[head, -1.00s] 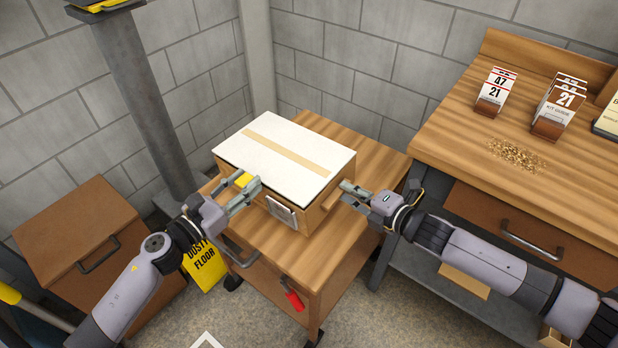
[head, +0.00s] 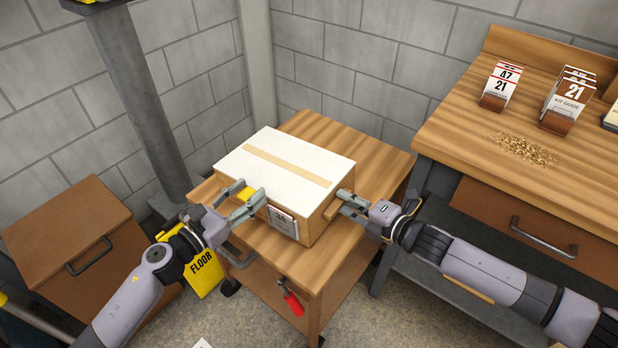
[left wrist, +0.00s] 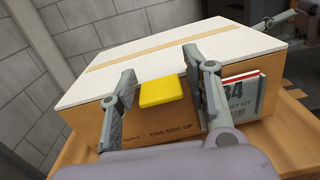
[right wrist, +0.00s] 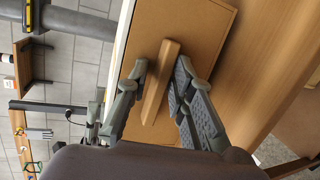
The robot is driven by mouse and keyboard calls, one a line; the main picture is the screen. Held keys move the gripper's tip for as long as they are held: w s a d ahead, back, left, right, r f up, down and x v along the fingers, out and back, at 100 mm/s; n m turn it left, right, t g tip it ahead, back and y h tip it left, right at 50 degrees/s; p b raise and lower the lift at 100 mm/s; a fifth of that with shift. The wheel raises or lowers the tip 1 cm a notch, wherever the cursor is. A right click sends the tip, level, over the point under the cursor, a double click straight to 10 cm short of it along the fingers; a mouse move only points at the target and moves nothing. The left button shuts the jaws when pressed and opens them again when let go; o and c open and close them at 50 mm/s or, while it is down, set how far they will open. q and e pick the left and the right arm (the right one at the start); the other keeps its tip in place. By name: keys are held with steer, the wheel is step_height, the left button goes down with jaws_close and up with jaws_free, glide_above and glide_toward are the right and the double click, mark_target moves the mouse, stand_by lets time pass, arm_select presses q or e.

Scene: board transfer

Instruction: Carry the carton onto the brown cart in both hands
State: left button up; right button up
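The carton (head: 285,165), a brown box with a white top and a tan tape strip, sits upright on the wooden top of the brown cart (head: 350,235). My left gripper (head: 248,194) is open at its front face. Its fingers stand on either side of a yellow handle (left wrist: 162,92), with small gaps showing. My right gripper (head: 345,202) is open at the carton's right end. In the right wrist view its fingers are spread around a wooden handle (right wrist: 160,82), apart from it. The carton's underside and far sides are hidden.
A workbench (head: 470,125) with card holders and a pile of crumbs stands at the right. A brown cabinet (head: 75,235) and a grey column (head: 150,100) are at the left. A yellow floor sign (head: 205,275) stands beside the cart. A red-handled tool (head: 292,302) hangs on the cart's front.

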arm_select(q)
steer(key=shift+o, duration=0.9)
steer(key=shift+a, duration=0.15)
arm_select(e)
steer(key=shift+o, duration=1)
steer(key=shift+d, duration=0.15)
steer(key=shift+w, duration=0.1)
arm_select(q)
steer(key=shift+a, duration=0.15)
arm_select(e)
steer(key=shift+d, duration=0.1)
steer(key=shift+d, duration=0.15)
arm_select(q)
steer(key=v, duration=0.7)
steer(key=shift+s+a, duration=0.2)
steer(key=shift+s, duration=0.1)
arm_select(e)
steer(key=v, duration=1.2)
